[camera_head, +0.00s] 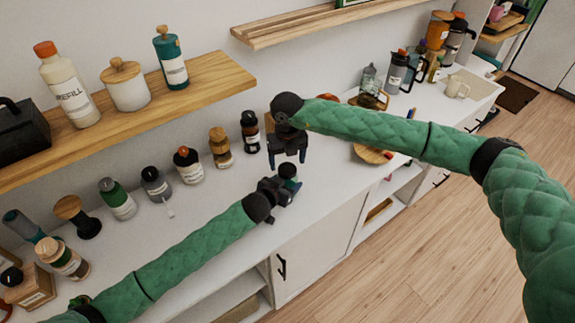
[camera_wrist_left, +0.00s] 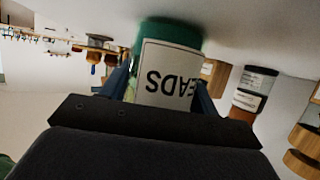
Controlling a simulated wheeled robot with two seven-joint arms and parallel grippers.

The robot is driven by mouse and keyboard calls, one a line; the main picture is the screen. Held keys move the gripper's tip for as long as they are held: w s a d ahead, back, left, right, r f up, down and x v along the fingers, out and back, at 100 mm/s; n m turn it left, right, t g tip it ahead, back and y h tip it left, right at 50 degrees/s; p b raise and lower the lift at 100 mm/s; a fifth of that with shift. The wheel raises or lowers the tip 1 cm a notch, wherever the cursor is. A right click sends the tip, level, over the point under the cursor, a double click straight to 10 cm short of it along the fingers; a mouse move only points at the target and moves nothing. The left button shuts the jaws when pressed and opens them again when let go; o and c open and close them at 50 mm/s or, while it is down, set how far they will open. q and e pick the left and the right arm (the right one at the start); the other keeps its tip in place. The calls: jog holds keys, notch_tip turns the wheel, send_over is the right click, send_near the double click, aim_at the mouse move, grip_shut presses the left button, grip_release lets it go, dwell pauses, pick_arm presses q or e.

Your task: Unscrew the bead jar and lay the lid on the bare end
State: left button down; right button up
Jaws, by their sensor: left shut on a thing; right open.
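In the left wrist view, the jar (camera_wrist_left: 166,75) appears upside down, with a white label whose visible letters read "EADS". My left gripper (camera_head: 286,187) is shut around its body. My right gripper (camera_head: 288,160) is open just above and behind the jar's dark top, its fingers pointing down. I cannot tell whether the fingertips touch the top. The jar's near side is partly hidden by my left gripper in the head view.
Several bottles and jars line the counter at left, including a dark bottle (camera_head: 250,132) and a wood-topped jar (camera_head: 220,148) close to the grippers. A wooden shelf (camera_head: 205,85) overhangs the back. A wooden bowl (camera_head: 373,154) stands to the right, partly behind my right arm.

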aim_at(287, 168)
jog(key=shift+s+r, duration=0.1)
jog(key=shift+r, duration=0.3)
jog(key=shift+c, duration=0.4)
jog(key=shift+w+a+r, duration=0.1)
jog(key=shift+a+r, duration=0.1)
jog(key=shift+r, duration=0.35)
jog(key=shift+w+a+r, duration=0.1)
jog(key=shift+a+r, duration=0.05)
jog(key=shift+r, duration=0.35)
jog(key=shift+r+m, duration=0.65)
jog(key=shift+m, duration=0.55)
jog(key=m, duration=0.2)
jog(key=shift+s+d+r+m, duration=0.1)
jog(key=shift+d+m, duration=0.25)
jog(key=shift+m, duration=0.05)
jog(key=shift+f, duration=4)
jog(key=c, duration=1)
jog(key=shift+n, duration=1.6)
